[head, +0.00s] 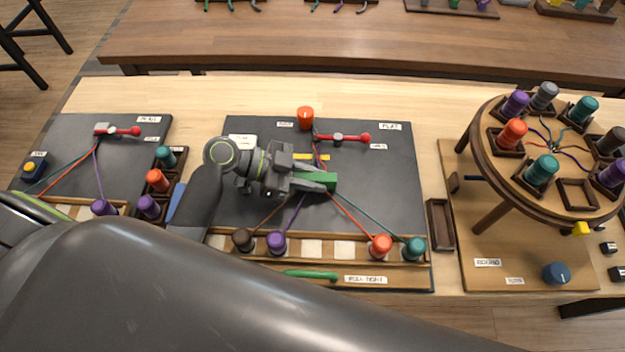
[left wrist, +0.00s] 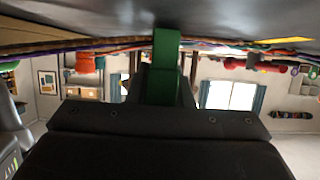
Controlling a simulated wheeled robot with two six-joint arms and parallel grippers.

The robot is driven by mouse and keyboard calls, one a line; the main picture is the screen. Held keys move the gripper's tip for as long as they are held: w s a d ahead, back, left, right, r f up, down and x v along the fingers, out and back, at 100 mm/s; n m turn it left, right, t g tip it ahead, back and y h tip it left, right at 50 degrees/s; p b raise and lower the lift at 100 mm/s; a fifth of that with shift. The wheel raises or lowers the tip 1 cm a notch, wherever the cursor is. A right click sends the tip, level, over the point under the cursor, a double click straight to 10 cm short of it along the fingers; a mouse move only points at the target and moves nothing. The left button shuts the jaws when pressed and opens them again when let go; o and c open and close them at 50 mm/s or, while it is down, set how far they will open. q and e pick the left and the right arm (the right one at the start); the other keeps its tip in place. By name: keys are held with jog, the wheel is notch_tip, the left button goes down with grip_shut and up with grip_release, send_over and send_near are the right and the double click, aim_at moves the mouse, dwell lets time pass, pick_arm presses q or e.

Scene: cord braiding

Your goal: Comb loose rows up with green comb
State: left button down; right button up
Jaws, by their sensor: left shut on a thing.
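My left gripper (head: 318,181) is shut on the green comb (head: 329,182) over the middle of the dark flat board (head: 385,200). In the left wrist view the comb (left wrist: 166,75) stands between the fingers and reaches the cords. Brown, purple, red and teal cords fan from near the red-handled clamp (head: 350,138) down to a brown bobbin (head: 243,240), a purple bobbin (head: 277,243), a red bobbin (head: 381,246) and a teal bobbin (head: 415,247) in the front rack. The gripper partly hides the rows where the cords meet. My right gripper is not in view.
An orange spool (head: 305,117) stands at the board's back edge. A green handle (head: 311,275) lies at the front. A round braiding stand (head: 478,140) with several bobbins is at right. Another board (head: 70,150) is at left.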

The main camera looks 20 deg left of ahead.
pick_arm(q)
jog(key=shift+w+a+b, duration=0.25)
jog(key=shift+w+b, duration=0.1)
jog(key=shift+w, duration=0.45)
jog(key=shift+w+a+b, duration=0.25)
jog(key=shift+w+b, duration=0.1)
jog(key=shift+w, duration=0.4)
notch_tip(320, 180, up, 9)
jog(key=s+p, duration=0.1)
jog(key=p, duration=0.5)
jog(key=shift+d, duration=0.15)
